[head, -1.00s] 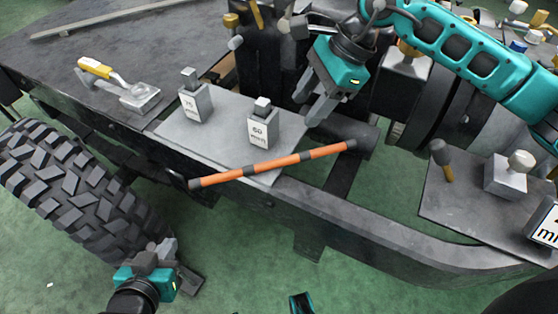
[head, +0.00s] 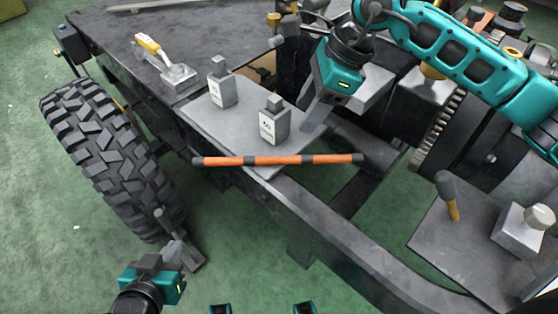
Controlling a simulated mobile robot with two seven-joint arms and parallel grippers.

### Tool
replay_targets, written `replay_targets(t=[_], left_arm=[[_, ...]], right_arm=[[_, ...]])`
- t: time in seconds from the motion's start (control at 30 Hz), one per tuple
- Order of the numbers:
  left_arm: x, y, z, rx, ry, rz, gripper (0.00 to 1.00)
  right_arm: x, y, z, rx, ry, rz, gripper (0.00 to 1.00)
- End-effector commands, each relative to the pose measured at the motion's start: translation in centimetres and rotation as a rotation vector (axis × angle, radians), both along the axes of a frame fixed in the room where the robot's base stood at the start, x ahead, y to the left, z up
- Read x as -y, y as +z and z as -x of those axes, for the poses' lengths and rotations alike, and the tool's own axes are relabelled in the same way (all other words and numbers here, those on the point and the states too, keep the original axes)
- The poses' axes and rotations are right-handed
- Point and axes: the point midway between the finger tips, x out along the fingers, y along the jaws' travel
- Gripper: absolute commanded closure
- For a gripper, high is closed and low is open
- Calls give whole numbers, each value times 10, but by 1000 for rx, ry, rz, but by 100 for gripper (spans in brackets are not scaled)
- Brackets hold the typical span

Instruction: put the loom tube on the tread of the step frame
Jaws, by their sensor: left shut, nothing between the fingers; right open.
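The loom tube (head: 280,160) is a thin orange rod with dark bands and dark ends. It lies across the front corner of a grey plate (head: 215,118) on the chassis, both ends jutting past the plate. My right gripper (head: 316,118) is open and empty, pointing down just behind the tube's right half, beside a metal block. My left gripper (head: 182,248) is shut and empty, low at the left near the tyre, well away from the tube. I cannot make out for sure which part is the step frame's tread.
Two labelled metal blocks (head: 273,122) (head: 222,86) stand on the grey plate behind the tube. A yellow-handled tool (head: 165,60) lies further back. A right-hand plate (head: 445,245) holds a mallet (head: 448,195) and a knobbed block (head: 522,232). A big tyre (head: 105,155) stands at left.

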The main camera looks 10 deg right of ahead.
Motion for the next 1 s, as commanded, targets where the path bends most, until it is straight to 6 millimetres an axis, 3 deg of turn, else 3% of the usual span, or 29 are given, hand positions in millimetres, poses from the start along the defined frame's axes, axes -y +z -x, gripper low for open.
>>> replay_targets(t=[0.17, 0.4, 0.77, 1.0], left_arm=[[0, -2, 0, 1, -1, -1, 100], [-2, -7, -2, 6, -6, -9, 100], [-3, -10, -2, 6, -7, -12, 100], [-3, -16, -2, 6, -7, -11, 100]], right_arm=[[-6, -13, -1, -5, -4, 1, 50], [-22, -55, -4, -6, -5, 1, 50], [-31, -82, -6, -4, -4, 0, 50], [-40, -116, -9, -4, -5, 0, 50]])
